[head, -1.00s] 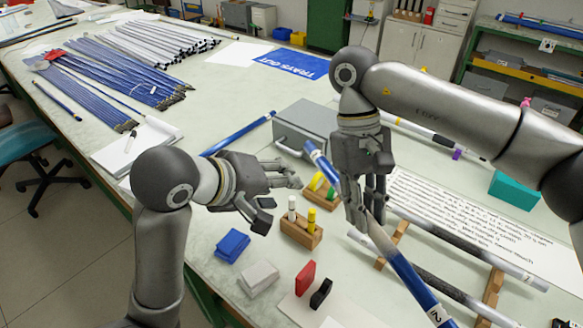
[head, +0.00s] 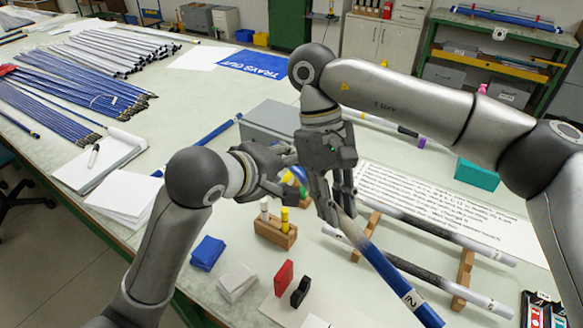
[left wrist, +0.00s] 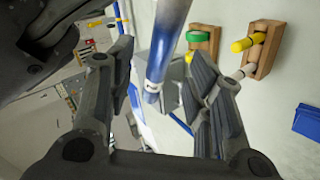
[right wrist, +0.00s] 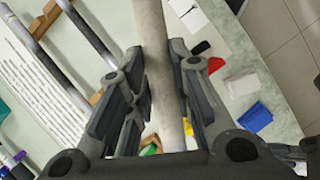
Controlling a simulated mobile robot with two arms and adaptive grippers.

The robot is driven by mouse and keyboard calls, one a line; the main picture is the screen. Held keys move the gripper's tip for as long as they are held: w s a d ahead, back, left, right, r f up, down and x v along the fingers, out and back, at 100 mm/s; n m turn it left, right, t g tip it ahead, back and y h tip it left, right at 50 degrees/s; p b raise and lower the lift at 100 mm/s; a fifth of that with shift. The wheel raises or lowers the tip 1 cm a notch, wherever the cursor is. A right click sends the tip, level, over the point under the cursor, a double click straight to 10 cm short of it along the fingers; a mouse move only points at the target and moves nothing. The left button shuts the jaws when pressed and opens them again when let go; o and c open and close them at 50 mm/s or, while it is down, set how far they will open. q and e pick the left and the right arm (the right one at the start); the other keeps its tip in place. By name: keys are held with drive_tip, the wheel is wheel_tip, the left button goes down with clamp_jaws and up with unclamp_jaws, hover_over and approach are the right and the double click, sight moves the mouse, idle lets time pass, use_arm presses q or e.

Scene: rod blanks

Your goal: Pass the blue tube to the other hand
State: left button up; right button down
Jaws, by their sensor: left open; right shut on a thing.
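The blue tube (head: 385,269), with a grey middle and a white numbered band, slants across the right of the head view. My right gripper (head: 340,205) is shut on its grey section, which also shows between the fingers in the right wrist view (right wrist: 153,50). My left gripper (head: 292,180) is open at the tube's upper end. In the left wrist view the tube's blue end (left wrist: 166,45) with a pale band lies between the spread fingers (left wrist: 163,92), with gaps on both sides. In the head view that end is mostly hidden by the grippers.
Two grey-white rods lie on wooden supports (head: 463,280) at right. Another blue tube (head: 222,130) lies behind my left gripper.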

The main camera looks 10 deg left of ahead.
sight(293, 169)
use_arm(q)
drive_tip(key=shift+x, duration=1.65)
drive_tip(key=c, duration=0.9)
clamp_jaws()
use_arm(e)
drive_tip(key=c, duration=1.2)
unclamp_jaws()
